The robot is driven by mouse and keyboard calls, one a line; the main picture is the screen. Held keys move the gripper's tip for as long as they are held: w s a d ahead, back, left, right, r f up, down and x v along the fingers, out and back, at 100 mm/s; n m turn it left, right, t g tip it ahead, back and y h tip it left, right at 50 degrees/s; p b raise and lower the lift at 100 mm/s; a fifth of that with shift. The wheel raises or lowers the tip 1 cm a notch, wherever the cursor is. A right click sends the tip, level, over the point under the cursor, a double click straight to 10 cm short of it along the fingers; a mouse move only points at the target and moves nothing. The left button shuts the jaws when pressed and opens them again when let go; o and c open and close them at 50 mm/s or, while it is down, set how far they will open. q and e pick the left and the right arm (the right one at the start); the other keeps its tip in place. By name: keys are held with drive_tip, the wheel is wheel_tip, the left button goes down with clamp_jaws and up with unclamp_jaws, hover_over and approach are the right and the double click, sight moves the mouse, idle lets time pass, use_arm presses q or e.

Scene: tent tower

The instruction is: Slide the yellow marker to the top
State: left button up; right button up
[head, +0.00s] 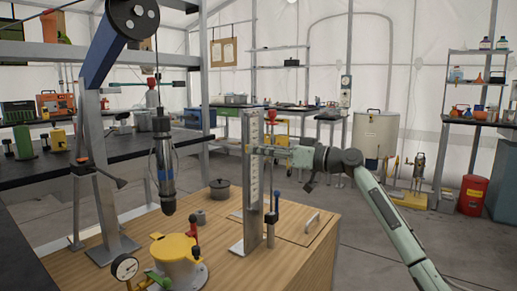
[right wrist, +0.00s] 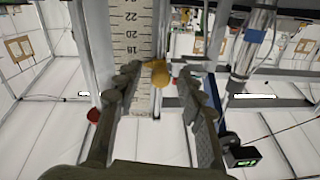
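The upright ruler (head: 254,185), a metal post with a printed scale, stands on a wooden-topped bench. The small yellow marker (right wrist: 159,73) sits on the ruler's face, near the numbers in the teens in the right wrist view. It looks like a small yellow spot on the ruler's upper half in the head view (head: 248,148). My right gripper (head: 268,150) reaches in from the right at that height. In the right wrist view its fingers (right wrist: 160,80) stand apart on both sides of the marker, with gaps visible. My left gripper is not in view.
A black cylinder (head: 163,165) hangs on a cable left of the ruler. A yellow-topped device (head: 175,248) with a dial gauge (head: 125,267) stands in front. A dark pot (head: 220,190) and a blue-black upright lever (head: 271,220) are close to the ruler's base.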

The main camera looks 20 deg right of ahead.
drive_tip(key=shift+w+a, duration=0.4)
drive_tip(key=shift+w, duration=0.1)
clamp_jaws()
